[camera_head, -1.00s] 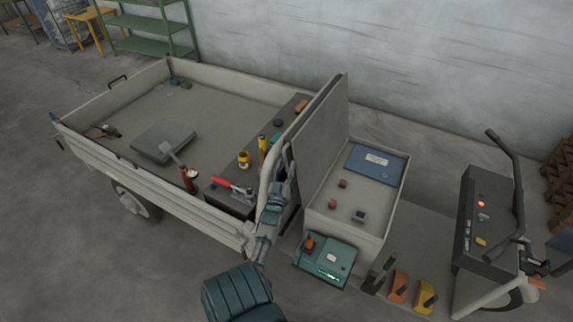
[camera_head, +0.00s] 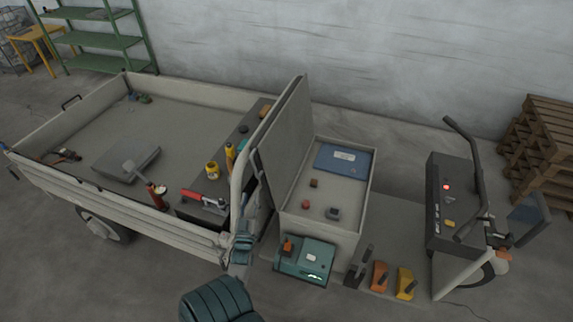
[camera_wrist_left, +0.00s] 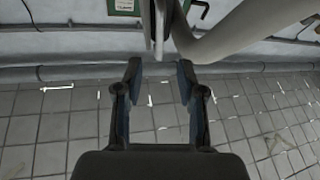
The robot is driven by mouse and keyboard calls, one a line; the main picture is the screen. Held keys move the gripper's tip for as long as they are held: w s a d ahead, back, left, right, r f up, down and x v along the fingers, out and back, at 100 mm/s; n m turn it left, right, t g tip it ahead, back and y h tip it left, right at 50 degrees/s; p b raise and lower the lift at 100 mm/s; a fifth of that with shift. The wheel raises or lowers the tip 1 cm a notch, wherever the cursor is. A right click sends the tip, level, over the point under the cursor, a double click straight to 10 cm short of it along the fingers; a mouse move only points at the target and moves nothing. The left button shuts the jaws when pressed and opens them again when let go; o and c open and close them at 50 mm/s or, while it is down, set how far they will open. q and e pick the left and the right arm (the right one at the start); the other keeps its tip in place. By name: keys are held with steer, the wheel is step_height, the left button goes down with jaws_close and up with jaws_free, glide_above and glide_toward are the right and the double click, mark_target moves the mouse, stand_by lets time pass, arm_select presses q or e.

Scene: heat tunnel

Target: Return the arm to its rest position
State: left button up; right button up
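My left gripper (camera_wrist_left: 160,75) shows in the left wrist view with its two dark fingers standing apart. The space between them is empty, with tiled floor and pipes behind it. In the head view, a teal-grey jointed arm part (camera_head: 243,242) stands at the near front corner of the cart's bed (camera_head: 185,110). Its fingers cannot be made out there. My right gripper is not in view.
Tools lie in the bed and on its front ledge, including red-handled pliers (camera_head: 200,198). A grey upright panel (camera_head: 287,130) stands beside an open box (camera_head: 327,180). A black control console (camera_head: 455,205) and wooden pallets (camera_head: 545,145) are at the right.

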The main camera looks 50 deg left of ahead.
arm_select(q)
steer(key=w+d+f+m+h, duration=0.2)
steer(key=w+d+f+h, duration=0.15)
steer(key=f, duration=0.55)
steer(key=w+d+f+m+h, duration=0.1)
steer(key=w+d+f+h, duration=0.2)
steer(key=f, duration=0.5)
steer(key=s+d+f+m+g+h, duration=0.3)
steer(key=d+f+g+h, duration=0.15)
steer(key=d+f, duration=1.05)
steer(key=s+d+f+m+g+h+b, duration=0.1)
steer(key=s+d+f+h, duration=0.1)
steer(key=s+d+f, duration=0.3)
steer(key=s+d+f+m+g+h, duration=0.1)
steer(key=s+d+f+m+g, duration=0.1)
steer(key=f, duration=0.5)
steer(key=s+d+f+m+g+h, duration=0.1)
steer(key=s+d+f+m+g, duration=0.1)
steer(key=s, duration=0.9)
steer(key=s+d+f+m+g, duration=0.2)
steer(key=s+d+f+g, duration=0.2)
steer(key=s+f, duration=0.5)
steer(key=s+d, duration=0.2)
steer(key=s, duration=0.1)
steer(key=shift+s+m+g+h, duration=0.3)
steer(key=shift+m+g+h, duration=0.05)
steer(key=shift+m+h, duration=0.05)
